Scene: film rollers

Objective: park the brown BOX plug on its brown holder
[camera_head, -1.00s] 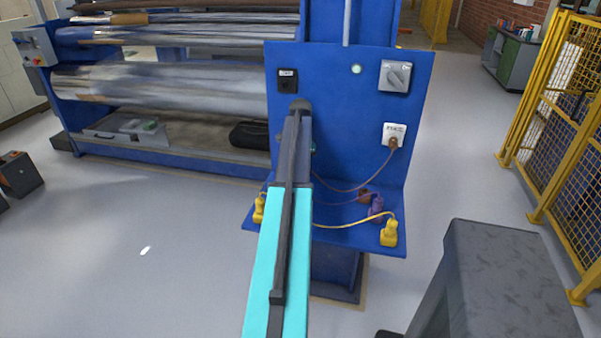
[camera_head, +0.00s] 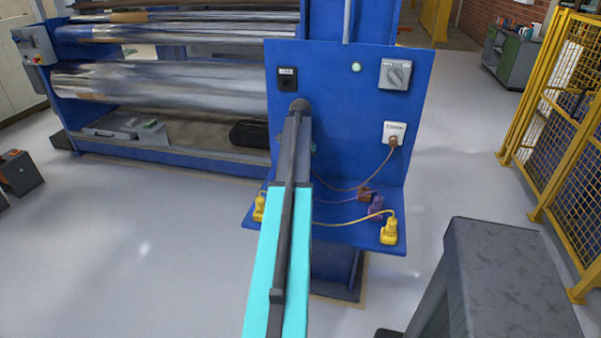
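A small brown plug (camera_head: 394,142) sits at the lower edge of a white socket box (camera_head: 395,131) on the right of the blue panel. A brown cable (camera_head: 350,188) sags from it leftward, behind my arm. A small brown block (camera_head: 364,195), perhaps the brown holder, is at the back of the blue shelf (camera_head: 335,236), beside a purple plug (camera_head: 376,207). I cannot tell its shape clearly. My arm reaches forward to the left part of the panel. My gripper is hidden behind the arm's far end, so its fingers and anything in them do not show.
A yellow plug (camera_head: 389,230) stands at the shelf's right front, with a yellow cable. Another yellow plug (camera_head: 259,208) is at its left end. A grey switch (camera_head: 396,74) and a black switch (camera_head: 287,79) are on the panel. A yellow fence (camera_head: 560,150) stands at right.

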